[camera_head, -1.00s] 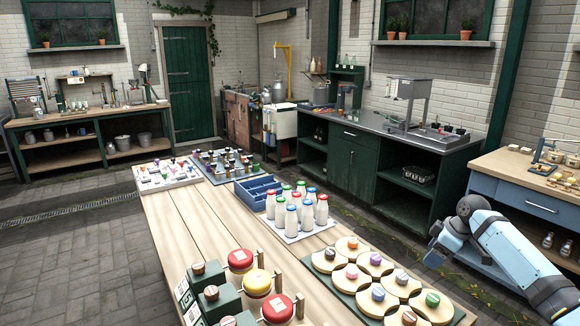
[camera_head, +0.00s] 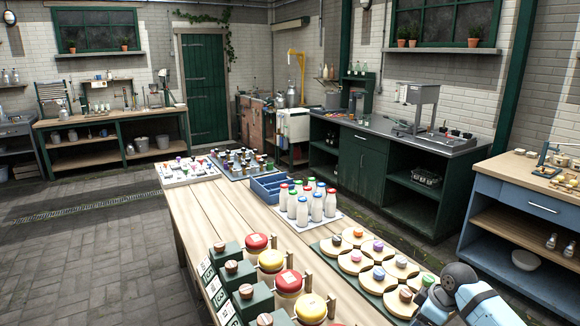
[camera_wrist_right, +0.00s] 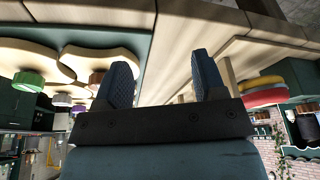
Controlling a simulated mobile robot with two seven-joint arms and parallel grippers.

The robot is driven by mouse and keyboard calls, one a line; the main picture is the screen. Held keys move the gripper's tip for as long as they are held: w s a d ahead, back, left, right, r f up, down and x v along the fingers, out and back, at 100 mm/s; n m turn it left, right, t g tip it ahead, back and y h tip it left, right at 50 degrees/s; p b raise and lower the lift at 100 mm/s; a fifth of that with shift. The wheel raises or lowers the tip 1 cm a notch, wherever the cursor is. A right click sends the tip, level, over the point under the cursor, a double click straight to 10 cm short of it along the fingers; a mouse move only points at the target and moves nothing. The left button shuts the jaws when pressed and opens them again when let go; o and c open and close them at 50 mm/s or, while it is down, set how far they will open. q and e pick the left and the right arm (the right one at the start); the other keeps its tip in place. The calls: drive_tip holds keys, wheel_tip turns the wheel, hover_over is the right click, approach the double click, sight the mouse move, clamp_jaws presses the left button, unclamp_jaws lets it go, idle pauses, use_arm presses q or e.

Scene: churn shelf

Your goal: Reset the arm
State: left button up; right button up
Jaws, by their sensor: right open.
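My right arm (camera_head: 478,297) enters the head view at the lower right corner, beside the table's right edge. Its gripper jaws are not clear in that view. In the right wrist view my right gripper (camera_wrist_right: 162,82) shows two blue ridged fingers standing well apart, with nothing between them. The wooden table (camera_wrist_right: 195,30) fills the upper part of that picture, and pale round lids with coloured knobs, such as a green one (camera_wrist_right: 28,81), show at the left. My left gripper is not in view.
On the wooden table (camera_head: 200,215) stand capped milk bottles (camera_head: 316,207), a blue crate (camera_head: 262,193), round wooden lids on a green board (camera_head: 325,247), and green blocks beside red and yellow tops (camera_head: 257,242). A blue workbench (camera_head: 545,207) stands at the right. The floor at left is clear.

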drive_tip(key=s+a+f+m, duration=0.1)
drive_tip(key=s+a+f, duration=0.15)
drive_tip(key=s, duration=0.45)
drive_tip(key=s+a+f+m, duration=0.1)
drive_tip(key=s+a+f, duration=0.15)
drive_tip(key=s, duration=0.45)
drive_tip(key=s+a+f+m, duration=0.1)
drive_tip(key=s+a, duration=0.3)
drive_tip(key=s, duration=0.3)
drive_tip(key=s+d+r+m+t+h, duration=0.1)
drive_tip(key=s+r+m, duration=0.2)
drive_tip(key=s, duration=0.6)
drive_tip(key=s+d+r+m+t+h, duration=0.1)
drive_tip(key=s+d+r+m+h, duration=0.15)
drive_tip(key=s, duration=0.65)
use_arm(q)
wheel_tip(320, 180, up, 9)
drive_tip(key=p, duration=0.9)
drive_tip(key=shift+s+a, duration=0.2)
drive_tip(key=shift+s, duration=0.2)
use_arm(e)
drive_tip(key=w+a+f+t+y, duration=0.3)
drive_tip(key=w+a+f+t, duration=0.1)
drive_tip(key=w+a+t, duration=0.2)
drive_tip(key=shift+a+f+n+t+y, duration=0.35)
drive_tip(key=shift+a+n+t, duration=0.15)
drive_tip(key=shift+a, duration=0.2)
